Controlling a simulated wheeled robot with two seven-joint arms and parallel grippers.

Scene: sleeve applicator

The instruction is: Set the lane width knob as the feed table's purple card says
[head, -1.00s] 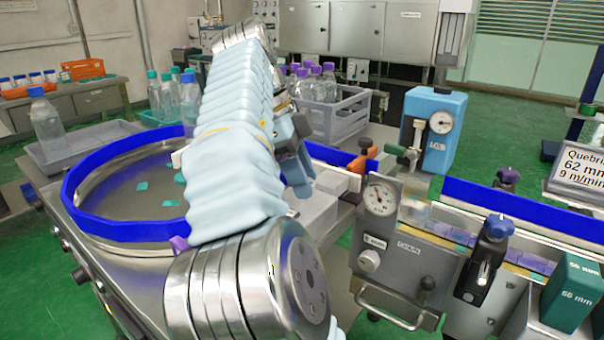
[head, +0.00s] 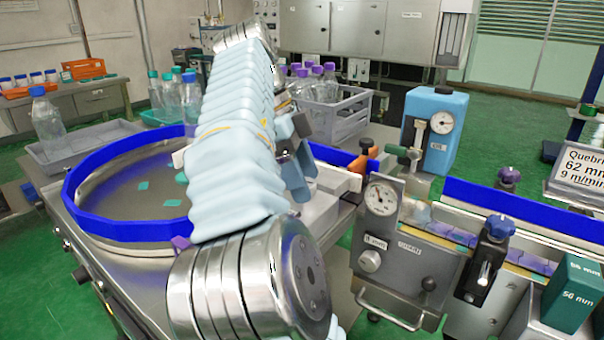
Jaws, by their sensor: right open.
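The grey front panel (head: 408,268) right of centre carries a round dial gauge (head: 381,198) and a pale round knob (head: 369,261) under a small label. I cannot read the label or be sure that this is the lane width knob. The round feed table (head: 115,231) with a blue rim is at left. A small purple piece (head: 180,243) shows at its front edge, mostly hidden by my arm; I cannot tell if it is the card. My right gripper (head: 298,162) is open, beyond my sleeved arm and left of the dial, apart from the pale knob. My left gripper is not in view.
A blue clamp knob (head: 499,227), a purple knob (head: 508,178) and a metal handle (head: 390,310) stick out near the panel. Green blocks (head: 572,292) stand at right. A blue gauge box (head: 435,130) and a bottle crate (head: 337,118) stand behind.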

